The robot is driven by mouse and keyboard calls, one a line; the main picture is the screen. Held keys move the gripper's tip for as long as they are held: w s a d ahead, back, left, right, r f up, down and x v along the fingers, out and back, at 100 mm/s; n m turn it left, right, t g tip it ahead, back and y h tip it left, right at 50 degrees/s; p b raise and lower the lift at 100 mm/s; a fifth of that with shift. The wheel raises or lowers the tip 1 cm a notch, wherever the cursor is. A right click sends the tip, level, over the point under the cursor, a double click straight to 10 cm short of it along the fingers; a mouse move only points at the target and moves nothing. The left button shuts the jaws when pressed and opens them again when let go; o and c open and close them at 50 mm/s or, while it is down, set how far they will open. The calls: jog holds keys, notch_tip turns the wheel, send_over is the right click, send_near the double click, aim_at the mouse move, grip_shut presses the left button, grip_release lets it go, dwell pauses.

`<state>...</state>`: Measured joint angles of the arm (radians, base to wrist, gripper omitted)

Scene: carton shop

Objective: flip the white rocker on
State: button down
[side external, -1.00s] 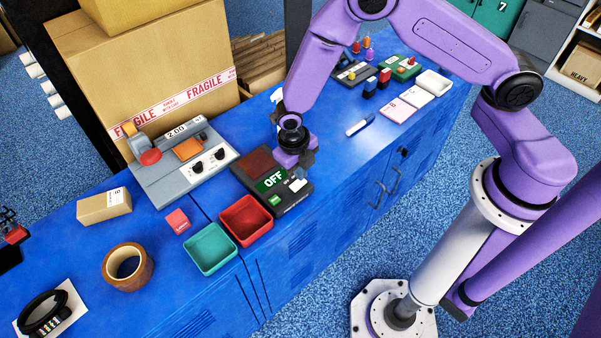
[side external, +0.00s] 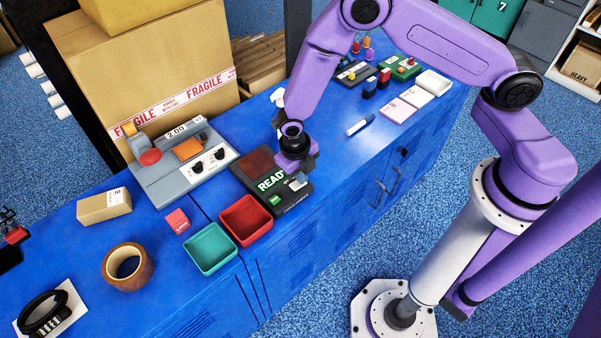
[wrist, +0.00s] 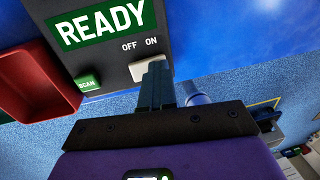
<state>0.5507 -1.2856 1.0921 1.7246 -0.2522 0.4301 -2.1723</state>
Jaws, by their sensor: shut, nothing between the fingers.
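The black device (side external: 291,203) sits on the blue bench, and its display (side external: 271,180) reads READY in white on green. The white rocker (wrist: 138,70) is below the OFF and ON labels in the wrist view. My gripper (wrist: 157,68) is shut and empty, its fingertips at the ON side of the rocker and covering part of it. I cannot tell whether they touch it. In the side external view my gripper (side external: 300,172) is over the right part of the device. A green SCAN button (wrist: 88,82) is left of the rocker.
A red tray (side external: 246,220) and a teal tray (side external: 210,248) stand left of the device. A grey scale (side external: 185,165) is behind them, and a marker (side external: 360,125) lies to the right. The bench between device and marker is clear.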

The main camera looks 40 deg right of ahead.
aim_at(295, 185)
jog(key=shift+a, duration=0.15)
jog(key=shift+a+r, duration=0.1)
jog(key=shift+a, duration=0.6)
notch_tip(295, 185, up, 14)
jog(key=a, duration=0.2)
dwell(0.4)
jog(key=shift+d, duration=0.2)
jog(key=shift+d, duration=0.65)
dwell(0.3)
